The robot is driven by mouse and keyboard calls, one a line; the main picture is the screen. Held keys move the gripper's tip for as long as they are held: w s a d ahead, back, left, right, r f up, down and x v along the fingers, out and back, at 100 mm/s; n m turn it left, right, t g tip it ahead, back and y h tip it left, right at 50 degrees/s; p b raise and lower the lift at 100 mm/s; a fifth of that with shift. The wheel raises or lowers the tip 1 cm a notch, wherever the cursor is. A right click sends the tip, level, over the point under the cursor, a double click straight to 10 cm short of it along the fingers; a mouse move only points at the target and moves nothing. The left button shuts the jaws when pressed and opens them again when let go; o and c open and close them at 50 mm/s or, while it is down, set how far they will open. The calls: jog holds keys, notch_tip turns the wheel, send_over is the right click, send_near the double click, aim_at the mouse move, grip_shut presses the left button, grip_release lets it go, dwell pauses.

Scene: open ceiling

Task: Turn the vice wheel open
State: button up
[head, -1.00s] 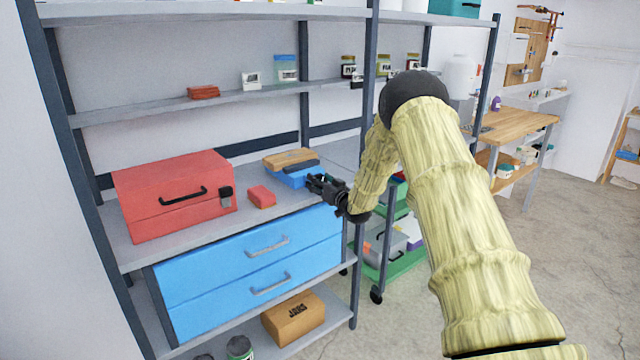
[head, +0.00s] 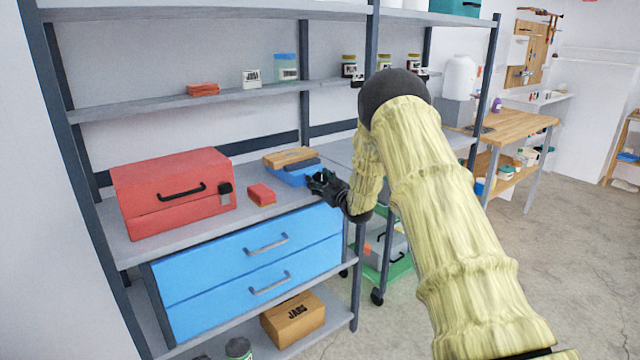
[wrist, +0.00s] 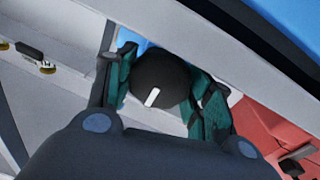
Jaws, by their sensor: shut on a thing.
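The vice (head: 295,178) appears to be the blue block with a wood-coloured top and a dark bar, on the shelf right of the middle. Its wheel (wrist: 160,80) is a round black knob with a white mark, seen in the wrist view. My gripper (head: 316,182) is at the right front side of the vice in the head view. In the wrist view my gripper (wrist: 166,92) has its dark green fingers on both sides of the wheel, shut on it. The wheel is hard to make out behind my gripper in the head view.
A red toolbox (head: 172,192) and a small red block (head: 262,194) stand on the same shelf to the left. Blue drawers (head: 245,262) are below. A rack upright (head: 357,270) and a green cart (head: 385,270) are close to my arm.

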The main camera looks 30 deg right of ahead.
jog(key=o, duration=0.7)
jog(key=shift+d, duration=0.1)
jog(key=shift+o, duration=0.2)
jog(key=shift+s, duration=0.1)
jog(key=s, duration=1.2)
jog(key=shift+f, duration=0.35)
